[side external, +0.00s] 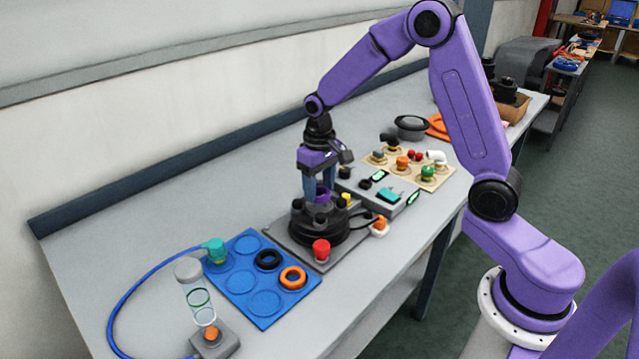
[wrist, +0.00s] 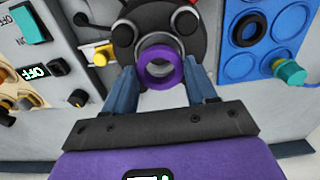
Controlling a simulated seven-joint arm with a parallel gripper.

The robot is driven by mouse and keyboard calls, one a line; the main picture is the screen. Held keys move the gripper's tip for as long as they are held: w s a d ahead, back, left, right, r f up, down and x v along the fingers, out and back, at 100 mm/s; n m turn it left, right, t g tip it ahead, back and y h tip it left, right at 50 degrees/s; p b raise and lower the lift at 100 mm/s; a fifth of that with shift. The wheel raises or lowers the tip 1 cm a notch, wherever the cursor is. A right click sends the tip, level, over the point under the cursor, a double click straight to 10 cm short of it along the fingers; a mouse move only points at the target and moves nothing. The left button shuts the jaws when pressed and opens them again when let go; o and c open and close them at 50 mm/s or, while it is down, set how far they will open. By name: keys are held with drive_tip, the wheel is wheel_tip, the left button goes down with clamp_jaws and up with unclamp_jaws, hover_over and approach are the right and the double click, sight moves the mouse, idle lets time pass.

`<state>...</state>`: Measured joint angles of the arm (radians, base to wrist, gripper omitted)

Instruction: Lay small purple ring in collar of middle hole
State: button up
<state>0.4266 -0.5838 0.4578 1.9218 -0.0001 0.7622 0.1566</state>
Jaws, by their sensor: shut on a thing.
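The small purple ring (wrist: 160,67) is between the fingertips of my gripper (wrist: 161,74) in the wrist view. My gripper (side external: 321,190) is shut on it and points straight down in the side view. The ring also shows as a purple band (side external: 322,195) between the fingers, over the middle of the round black tank (side external: 318,228). The black tank also shows in the wrist view (wrist: 128,58), with several round black posts around its top. I cannot tell whether the ring touches the collar.
A blue tray (side external: 245,300) with round recesses holds a black ring (side external: 268,260) and an orange ring (side external: 293,277). A red knob (side external: 321,249) stands before the tank. A clear cylinder (side external: 199,298) stands at left. A control panel (side external: 385,196) and fittings board (side external: 432,180) lie behind.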

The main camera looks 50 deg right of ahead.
drive_tip(key=shift+f, duration=1.25)
idle(1.8)
drive_tip(key=o, duration=1.5)
drive_tip(key=shift+r, duration=0.1)
wheel_tip(320, 180, up, 7)
idle(0.5)
idle(0.4)
drive_tip(key=s+a+r+n, duration=0.1)
drive_tip(key=s+a+n, duration=0.25)
drive_tip(key=s, duration=0.35)
drive_tip(key=s+a+r+n, duration=0.2)
drive_tip(key=s+a+n, duration=0.15)
drive_tip(key=s, duration=0.35)
drive_tip(key=s+d+n, duration=0.1)
drive_tip(key=s+n, duration=0.4)
drive_tip(key=s, duration=1.2)
drive_tip(key=shift+d+n, duration=0.3)
drive_tip(key=shift+d, duration=0.05)
